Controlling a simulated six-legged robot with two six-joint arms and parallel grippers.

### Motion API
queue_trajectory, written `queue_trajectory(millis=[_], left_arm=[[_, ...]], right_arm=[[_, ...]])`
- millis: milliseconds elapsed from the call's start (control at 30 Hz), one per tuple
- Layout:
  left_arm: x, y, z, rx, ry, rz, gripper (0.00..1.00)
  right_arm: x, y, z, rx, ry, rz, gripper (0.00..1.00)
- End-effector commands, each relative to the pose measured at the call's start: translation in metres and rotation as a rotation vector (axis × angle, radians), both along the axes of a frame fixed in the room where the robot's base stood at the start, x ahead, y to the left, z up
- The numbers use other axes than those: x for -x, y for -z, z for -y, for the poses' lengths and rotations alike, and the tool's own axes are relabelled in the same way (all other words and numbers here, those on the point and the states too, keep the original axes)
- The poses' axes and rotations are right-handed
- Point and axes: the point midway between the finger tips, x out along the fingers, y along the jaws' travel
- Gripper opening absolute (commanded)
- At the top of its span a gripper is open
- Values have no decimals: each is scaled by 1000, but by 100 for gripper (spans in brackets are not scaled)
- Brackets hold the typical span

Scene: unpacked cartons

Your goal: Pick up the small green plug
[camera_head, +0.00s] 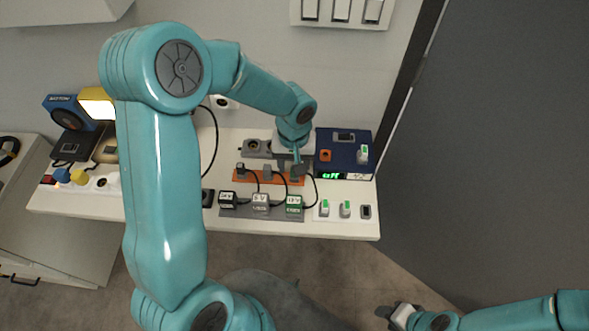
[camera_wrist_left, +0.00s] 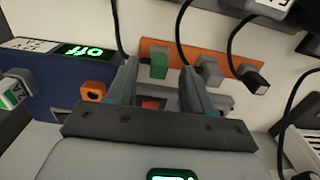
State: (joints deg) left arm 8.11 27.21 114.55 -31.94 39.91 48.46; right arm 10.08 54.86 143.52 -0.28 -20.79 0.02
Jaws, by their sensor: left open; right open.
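The small green plug (camera_wrist_left: 159,65) sits in the orange socket strip (camera_wrist_left: 219,65), beside grey and dark plugs. The strip also shows on the white table in the head view (camera_head: 243,181). My left gripper (camera_wrist_left: 157,77) is open, its two fingers on either side of the green plug in the wrist view. I cannot tell whether they touch it. In the head view my left gripper (camera_head: 297,168) is over the right end of the strip and largely hides the plug. My right gripper (camera_head: 395,312) is open and empty, low over the floor, off the table.
A blue power unit (camera_head: 337,146) stands right of the strip; its display reads "off". Black cables run from plugs to labelled adapters (camera_head: 261,200) in front. Several devices crowd the left end.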

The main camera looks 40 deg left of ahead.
Motion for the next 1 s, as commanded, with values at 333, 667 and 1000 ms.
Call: queue_trajectory(millis=[333,667,1000], left_arm=[[-3,26,0,0,-1,2,51],[-3,25,0,0,-1,1,0],[-3,24,0,-1,0,1,0]], right_arm=[[0,-3,0,0,0,0,43],[0,-3,0,0,0,0,43],[0,-3,0,0,0,0,43]])
